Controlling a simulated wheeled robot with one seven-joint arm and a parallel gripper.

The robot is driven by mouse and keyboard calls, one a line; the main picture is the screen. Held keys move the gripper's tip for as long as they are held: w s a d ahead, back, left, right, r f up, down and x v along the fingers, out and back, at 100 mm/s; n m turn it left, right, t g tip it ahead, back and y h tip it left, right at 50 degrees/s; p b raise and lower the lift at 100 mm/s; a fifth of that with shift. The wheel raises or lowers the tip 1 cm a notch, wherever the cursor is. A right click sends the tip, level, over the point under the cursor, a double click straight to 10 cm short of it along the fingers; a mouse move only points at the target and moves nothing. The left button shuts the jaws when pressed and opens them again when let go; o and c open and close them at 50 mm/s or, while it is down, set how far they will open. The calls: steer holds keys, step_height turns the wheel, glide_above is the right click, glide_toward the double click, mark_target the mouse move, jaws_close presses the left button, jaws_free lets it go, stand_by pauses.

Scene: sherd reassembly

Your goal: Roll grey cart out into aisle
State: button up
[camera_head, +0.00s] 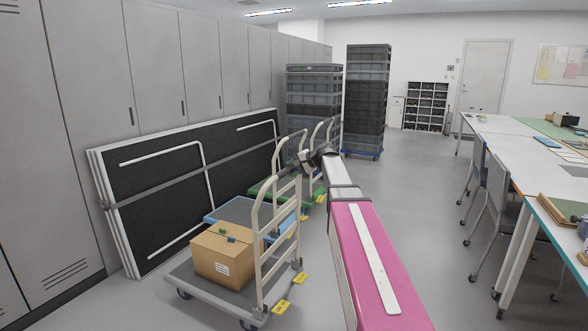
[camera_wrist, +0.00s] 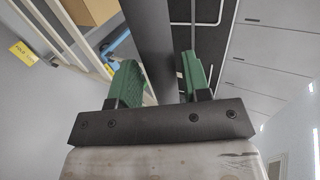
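The grey cart (camera_head: 186,272) stands at the front of a row of carts, with a cream tube handle (camera_head: 258,217) on its right side. A cardboard box (camera_head: 222,262) with small green and blue items on top sits on its deck. My gripper (camera_head: 303,160) is at the upper end of this handle in the head view, small and partly hidden by my arm. In the wrist view its green fingers (camera_wrist: 160,82) stand apart. A dark bar runs between them, with a light gap beside the left finger; I cannot tell whether it is touched.
Blue (camera_head: 226,209) and green (camera_head: 263,187) carts stand behind the grey one. Strapped folded tables (camera_head: 170,185) lean on the lockers (camera_head: 155,65) at left. Crate stacks (camera_head: 367,100) stand farther back. The aisle floor (camera_head: 415,190) is clear; chairs and worktables (camera_head: 510,160) line its right.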

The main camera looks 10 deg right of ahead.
steer(key=c, duration=0.6)
steer(key=s+d, duration=0.5)
steer(key=d, duration=0.2)
steer(key=shift+d, duration=0.15)
steer(key=shift+s, duration=0.1)
steer(key=o, duration=1.3)
steer(key=shift+c, duration=0.2)
steer(key=v, duration=1)
